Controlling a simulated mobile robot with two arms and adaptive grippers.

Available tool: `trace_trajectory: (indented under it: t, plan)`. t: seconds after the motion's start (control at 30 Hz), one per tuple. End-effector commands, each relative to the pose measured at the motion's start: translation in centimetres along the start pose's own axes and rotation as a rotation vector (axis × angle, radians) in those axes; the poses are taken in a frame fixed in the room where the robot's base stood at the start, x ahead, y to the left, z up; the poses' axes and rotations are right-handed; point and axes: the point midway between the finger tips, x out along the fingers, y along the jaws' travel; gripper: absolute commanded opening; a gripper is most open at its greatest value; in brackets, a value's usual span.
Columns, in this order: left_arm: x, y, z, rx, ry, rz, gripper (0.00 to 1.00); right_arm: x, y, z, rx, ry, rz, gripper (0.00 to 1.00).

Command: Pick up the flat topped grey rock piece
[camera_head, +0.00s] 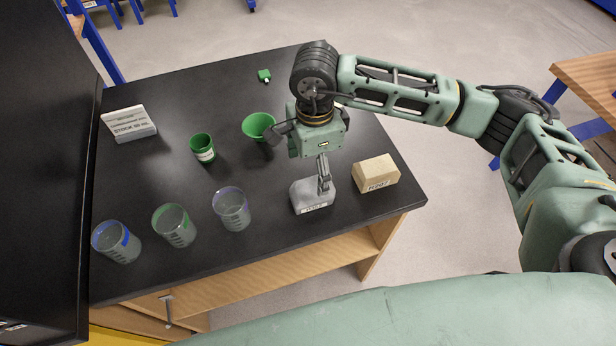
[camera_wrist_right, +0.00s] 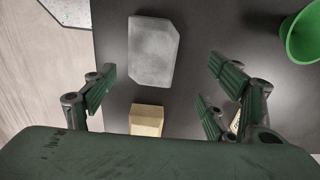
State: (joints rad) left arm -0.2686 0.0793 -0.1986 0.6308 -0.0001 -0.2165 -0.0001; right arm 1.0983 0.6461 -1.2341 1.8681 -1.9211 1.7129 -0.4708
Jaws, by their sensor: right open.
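The flat topped grey rock piece (camera_head: 306,197) lies on the black table near its front right edge, with a small label on its front side. In the right wrist view the grey rock piece (camera_wrist_right: 153,52) shows its broad flat top with cut corners. My right gripper (camera_head: 300,160) is above and just behind the rock, fingers spread and empty. In the head view one finger hides part of the rock. In the right wrist view the gripper (camera_wrist_right: 158,88) has its fingers wide apart, the rock ahead of them. I cannot tell the exact height gap. My left gripper is not in view.
A tan labelled block (camera_head: 376,174) sits right of the rock. A green funnel (camera_head: 258,125) and green cup (camera_head: 202,147) stand behind and left. Clear beakers (camera_head: 232,209) line the front left. A label sign (camera_head: 130,124) and small green item (camera_head: 264,75) are farther back.

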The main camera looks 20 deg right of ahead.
Motion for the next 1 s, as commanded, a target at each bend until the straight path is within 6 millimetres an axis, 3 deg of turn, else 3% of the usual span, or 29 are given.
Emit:
trace_trajectory:
  t: [0.23,0.37,0.53,0.8,1.0]
  plan:
    - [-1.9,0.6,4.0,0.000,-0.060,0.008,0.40,2.5,0.4,0.2,-0.001,0.000,0.006,0.78]
    - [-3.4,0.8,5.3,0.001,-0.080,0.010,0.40,4.3,0.7,0.4,0.000,-0.001,0.007,0.78]
    - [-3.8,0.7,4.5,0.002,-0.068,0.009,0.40,6.5,0.6,0.5,0.000,-0.002,0.005,0.78]
    - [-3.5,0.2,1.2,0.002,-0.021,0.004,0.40,7.0,0.6,0.5,-0.001,-0.003,0.003,0.78]
    - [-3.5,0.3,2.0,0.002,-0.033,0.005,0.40,7.0,0.6,0.5,-0.001,-0.003,0.003,0.61]
